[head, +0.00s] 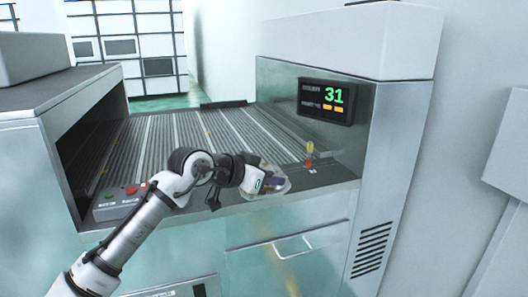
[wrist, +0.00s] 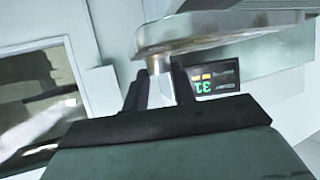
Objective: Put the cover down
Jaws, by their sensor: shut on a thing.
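My gripper (wrist: 161,88) has its two dark fingers closed on a narrow metal stem of the cover (wrist: 205,32), a pale grey, rounded metal casting. The cover extends beyond the fingertips towards the upper right of the wrist view. In the head view my gripper (head: 273,182) is at the front edge of the machine, right of centre. The cover (head: 283,189) shows there as a small grey shape, partly hidden by my gripper. I cannot tell whether it touches the surface below.
The ribbed conveyor bed (head: 165,140) runs back between metal housings, with clear room on it. A small red-and-yellow post (head: 309,155) stands right of my gripper. A display (head: 326,101) reads 31. A button panel (head: 122,198) sits at the front left.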

